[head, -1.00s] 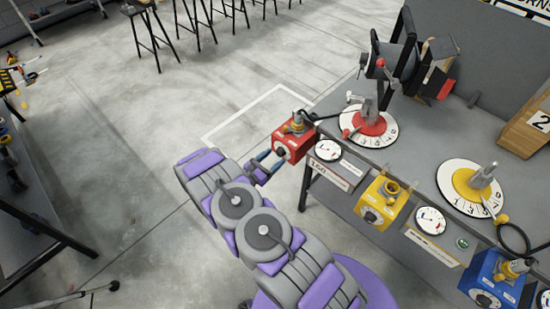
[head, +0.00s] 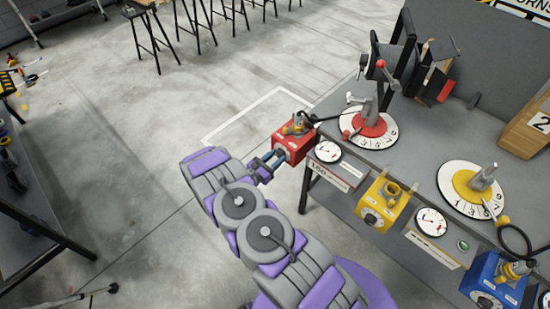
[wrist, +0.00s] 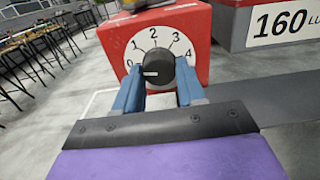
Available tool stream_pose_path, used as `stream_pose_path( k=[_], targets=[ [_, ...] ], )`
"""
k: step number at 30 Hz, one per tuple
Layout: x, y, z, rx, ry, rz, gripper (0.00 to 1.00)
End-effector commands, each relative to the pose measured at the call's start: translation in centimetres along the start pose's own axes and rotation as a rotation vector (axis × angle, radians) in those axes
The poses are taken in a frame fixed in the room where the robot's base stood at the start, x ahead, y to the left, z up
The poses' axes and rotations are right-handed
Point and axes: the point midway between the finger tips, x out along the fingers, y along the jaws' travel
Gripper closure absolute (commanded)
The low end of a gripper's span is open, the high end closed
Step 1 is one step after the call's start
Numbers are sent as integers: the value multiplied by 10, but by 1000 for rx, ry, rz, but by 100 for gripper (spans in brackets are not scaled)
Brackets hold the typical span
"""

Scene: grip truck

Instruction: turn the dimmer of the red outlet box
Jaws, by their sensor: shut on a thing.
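The red outlet box (head: 293,141) is at the left front edge of the bench in the head view, with a plug and black cable on top. In the wrist view the red box (wrist: 198,28) shows its white dial with numbers 0 to 4. The black dimmer knob (wrist: 158,66) sits at the dial's centre, its white mark pointing left, near 0. My gripper (wrist: 160,88) has its two blue fingers on either side of the knob, shut on it. In the head view my gripper (head: 268,163) reaches the box's front face; the knob is hidden there.
A yellow box (head: 382,202) and a blue box (head: 492,280) stand along the bench's front edge. A round gauge (head: 327,152) and a "160" sign (head: 334,176) are right of the red box. A lamp (head: 385,62) stands behind on a numbered disc.

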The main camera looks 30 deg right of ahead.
Motion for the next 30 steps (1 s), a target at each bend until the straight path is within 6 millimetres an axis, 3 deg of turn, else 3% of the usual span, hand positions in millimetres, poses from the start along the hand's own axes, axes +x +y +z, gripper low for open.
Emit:
stream_pose_path(
  k=[3, 14, 30],
  targets=[
    [0, 1, 0, 1, -1, 2, 91],
    [0, 2, 3, 60, -2, 3, 91],
    [0, 2, 2, 482, -1, 4, 91]
  ],
)
